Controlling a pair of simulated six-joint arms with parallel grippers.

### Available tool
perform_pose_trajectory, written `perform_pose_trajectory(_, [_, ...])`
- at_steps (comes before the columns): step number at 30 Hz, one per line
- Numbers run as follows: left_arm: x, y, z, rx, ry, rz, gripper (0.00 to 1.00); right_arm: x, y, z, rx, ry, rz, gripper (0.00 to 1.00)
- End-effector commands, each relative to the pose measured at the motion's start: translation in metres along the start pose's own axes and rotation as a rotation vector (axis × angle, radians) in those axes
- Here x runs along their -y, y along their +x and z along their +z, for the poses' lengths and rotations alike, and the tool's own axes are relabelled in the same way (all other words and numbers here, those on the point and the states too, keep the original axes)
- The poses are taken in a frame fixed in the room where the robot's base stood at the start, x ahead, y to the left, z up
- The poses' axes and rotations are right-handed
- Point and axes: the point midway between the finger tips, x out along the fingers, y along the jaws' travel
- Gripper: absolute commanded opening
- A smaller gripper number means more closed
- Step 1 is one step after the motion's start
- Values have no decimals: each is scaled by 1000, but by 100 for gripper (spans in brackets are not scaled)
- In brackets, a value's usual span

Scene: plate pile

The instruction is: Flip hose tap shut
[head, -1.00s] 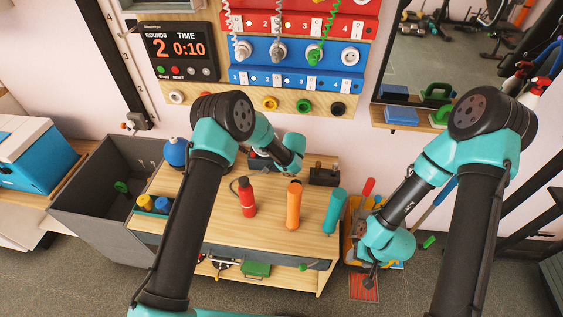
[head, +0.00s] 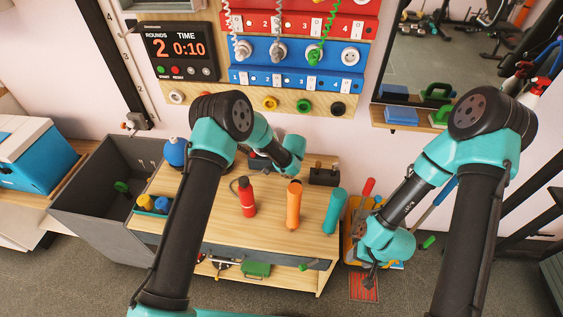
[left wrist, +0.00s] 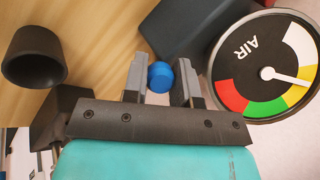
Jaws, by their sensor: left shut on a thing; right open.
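In the left wrist view, my left gripper (left wrist: 160,70) is shut on a small round blue knob (left wrist: 160,78), held between its two grey fingers. I cannot tell for sure whether this knob is the hose tap's handle. A round dial marked AIR (left wrist: 240,68) stands just right of the fingers, its needle on the yellow band. In the head view the left fingers are hidden behind my own wrist at the back of the bench. My right gripper (head: 371,280) is open and empty, low over the floor right of the bench.
The wooden bench (head: 225,238) bears a red bottle (head: 247,197), an orange bottle (head: 294,205) and a teal cylinder (head: 334,211). A grey bin (head: 85,215) stands left. A panel with coiled cords (head: 300,60) hangs behind. A dark cup (left wrist: 32,57) shows in the left wrist view.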

Motion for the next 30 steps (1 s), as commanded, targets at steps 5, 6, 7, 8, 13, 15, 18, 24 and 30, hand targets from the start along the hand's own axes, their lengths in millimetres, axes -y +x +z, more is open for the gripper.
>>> perform_pose_trajectory(5, [-2, 2, 3, -25, -15, -38, 0, 0, 0, 0, 0, 0, 0, 51])
perform_pose_trajectory(6, [-3, 2, 4, -32, -18, -46, 0, 0, 0, 0, 0, 0, 0, 51])
perform_pose_trajectory(7, [-3, 2, 4, -37, -19, -52, 0, 0, 0, 0, 0, 0, 0, 51])
perform_pose_trajectory(8, [-4, 2, 4, -41, -23, -56, 0, 0, 0, 0, 0, 0, 0, 51])
perform_pose_trajectory(13, [-5, 2, 4, -58, -31, -70, 0, 0, 0, 0, 0, 0, 0, 51])
perform_pose_trajectory(15, [-5, 2, 4, -59, -32, -71, 0, 0, 0, 0, 0, 0, 0, 51])
perform_pose_trajectory(18, [-5, 2, 4, -59, -31, -71, 0, 0, 0, 0, 0, 0, 0, 51])
perform_pose_trajectory(24, [-5, 2, 4, -59, -31, -70, 35, 0, 0, 0, 0, 0, 0, 51])
perform_pose_trajectory(30, [-6, 2, 4, -59, -30, -70, 52, 0, 0, 0, 0, 0, 0, 51])
